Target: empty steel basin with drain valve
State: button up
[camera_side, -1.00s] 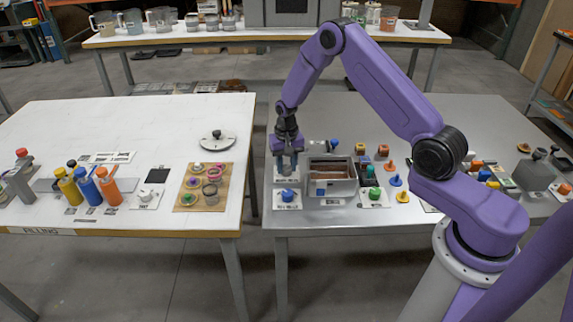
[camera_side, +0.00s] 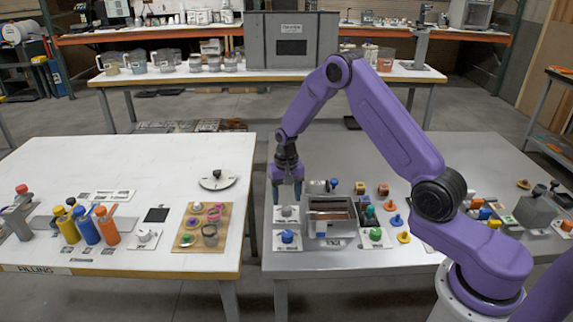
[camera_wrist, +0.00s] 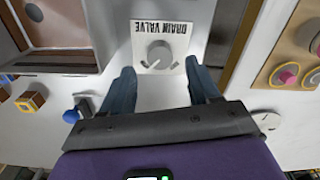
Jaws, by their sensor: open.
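The steel basin (camera_side: 330,227) is an open grey box on the right-hand metal table. Its inside looks reddish brown; I cannot tell how much liquid is in it. Part of the basin (camera_wrist: 75,72) shows at the upper left of the wrist view. The drain valve is a grey round knob (camera_wrist: 160,54) with a pointer on a white plate labelled DRAIN VALVE (camera_wrist: 137,35). In the side view its plate (camera_side: 287,221) is left of the basin. My gripper (camera_side: 287,197) is above the knob, open and empty. In the wrist view the knob lies ahead of its spread fingers (camera_wrist: 161,85).
A blue knob on a plate (camera_side: 288,237) is in front of the drain valve. A blue-ended piece (camera_side: 334,185) lies behind the basin. Several small coloured pieces are to its right. A gap separates this table from the left one, which holds a pot board (camera_side: 186,245).

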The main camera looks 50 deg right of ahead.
aim_at(286, 208)
notch_tip(286, 208, up, 13)
jog(key=shift+r, duration=0.2)
dwell(0.4)
jog(key=s+a+r+n, duration=0.3)
jog(key=s+a+n, duration=0.25)
jog(key=s, duration=0.25)
jog(key=s+a+r+n, duration=0.2)
jog(key=s+a+n, duration=0.2)
jog(key=s+a, duration=0.35)
jog(key=s+d+n, duration=0.3)
jog(key=s+n, duration=0.6)
jog(key=s, duration=1.3)
jog(key=shift+s+r, duration=0.15)
jog(key=shift+r, duration=0.1)
jog(key=shift+n, duration=0.25)
